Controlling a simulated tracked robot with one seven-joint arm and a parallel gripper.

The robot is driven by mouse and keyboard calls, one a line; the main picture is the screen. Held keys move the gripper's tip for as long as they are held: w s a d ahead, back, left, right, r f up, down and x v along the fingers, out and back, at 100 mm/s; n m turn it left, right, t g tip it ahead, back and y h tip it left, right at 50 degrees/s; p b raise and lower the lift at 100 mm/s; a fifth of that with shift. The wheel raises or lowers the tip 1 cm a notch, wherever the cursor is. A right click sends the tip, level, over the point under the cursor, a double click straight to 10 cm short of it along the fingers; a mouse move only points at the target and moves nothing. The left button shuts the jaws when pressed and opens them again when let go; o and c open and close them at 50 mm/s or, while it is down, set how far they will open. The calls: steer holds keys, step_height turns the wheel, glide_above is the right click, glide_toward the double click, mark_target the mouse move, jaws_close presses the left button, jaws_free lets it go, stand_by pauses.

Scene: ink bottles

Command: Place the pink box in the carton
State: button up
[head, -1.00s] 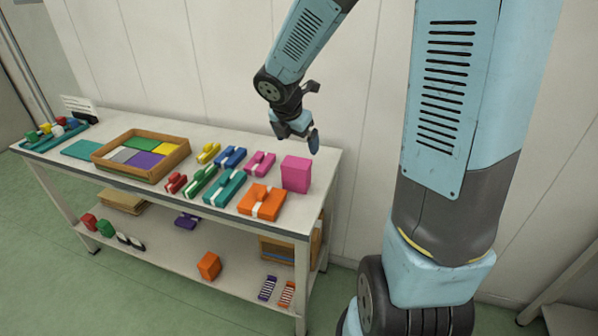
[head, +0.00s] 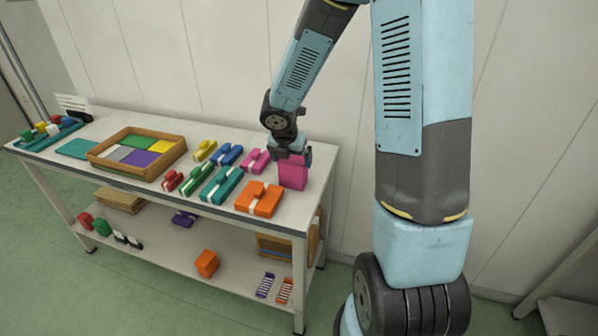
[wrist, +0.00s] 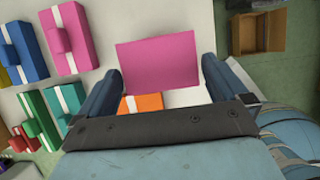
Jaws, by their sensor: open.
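The pink box (head: 293,174) stands upright at the right end of the table top. My gripper (head: 292,153) is just above it and partly hides its top. In the wrist view the top of the pink box (wrist: 158,61) lies ahead of and between the two open fingers (wrist: 155,85), with nothing held. A shallow brown carton (head: 137,155) with white, green, yellow and purple areas inside stands on the left half of the table. Another open brown box (wrist: 258,35) shows below the table edge in the wrist view.
Several coloured boxes with white bands, such as an orange one (head: 259,199) and a teal one (head: 221,184), lie between the carton and the pink box. A teal tray (head: 48,136) with small bottles is at the far left. A lower shelf (head: 160,247) holds more items.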

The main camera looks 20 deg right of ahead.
steer(key=shift+x, duration=2.9)
steer(key=c, duration=0.9)
steer(key=shift+r, duration=0.15)
